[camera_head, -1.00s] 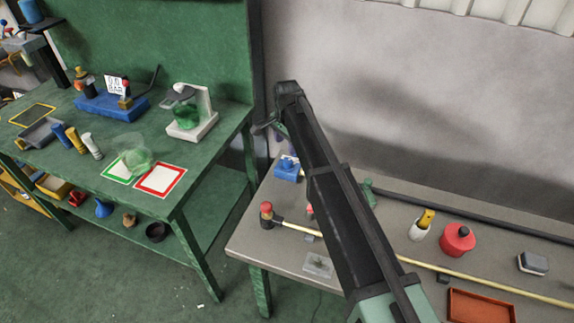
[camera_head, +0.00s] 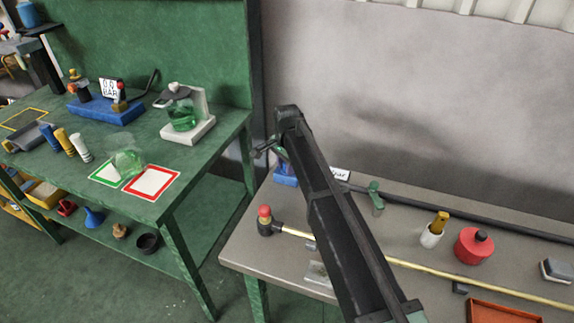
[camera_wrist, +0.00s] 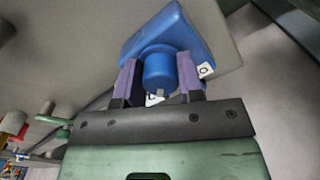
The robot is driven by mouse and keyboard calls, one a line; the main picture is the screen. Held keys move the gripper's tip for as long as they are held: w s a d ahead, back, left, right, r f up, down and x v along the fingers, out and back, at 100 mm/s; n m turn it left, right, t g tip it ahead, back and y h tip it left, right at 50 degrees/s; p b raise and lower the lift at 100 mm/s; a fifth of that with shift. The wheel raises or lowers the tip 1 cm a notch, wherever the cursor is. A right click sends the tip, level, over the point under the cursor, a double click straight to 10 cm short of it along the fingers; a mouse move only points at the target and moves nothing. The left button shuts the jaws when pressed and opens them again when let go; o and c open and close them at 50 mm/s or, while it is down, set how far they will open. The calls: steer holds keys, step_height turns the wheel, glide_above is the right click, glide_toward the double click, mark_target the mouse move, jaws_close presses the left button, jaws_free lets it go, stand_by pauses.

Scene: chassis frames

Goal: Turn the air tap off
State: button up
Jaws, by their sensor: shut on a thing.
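A blue tap-like fitting stands on the grey bench. Its blue base (camera_head: 285,175) shows beside my arm in the head view. In the wrist view its wide blue block (camera_wrist: 190,30) carries a round blue knob (camera_wrist: 159,66). My gripper (camera_wrist: 158,77) has its two purple fingers on either side of this knob and is shut on it. A small white tag marked "0" (camera_wrist: 205,70) sits by the right finger. My arm hides most of the fingers in the head view, and I cannot tell the knob's turn position.
A white sign ending in "bar" (camera_head: 340,174) stands behind my arm. A green fitting (camera_head: 375,195), a red-topped tap (camera_head: 265,218) on a brass pipe and a red canister (camera_head: 474,245) are on the bench. The left bench holds a "0.0 BAR" gauge (camera_head: 111,89).

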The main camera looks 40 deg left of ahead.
steer(key=shift+n, duration=0.4)
steer(key=shift+c, duration=0.2)
steer(key=n, duration=0.3)
steer(key=shift+n, duration=0.3)
steer(key=n, duration=0.4)
steer(key=shift+d+n, duration=0.15)
steer(key=shift+n, duration=0.15)
steer(key=n, duration=0.4)
steer(key=shift+w+n, duration=0.1)
steer(key=shift+n, duration=2.4)
steer(key=o, duration=0.9)
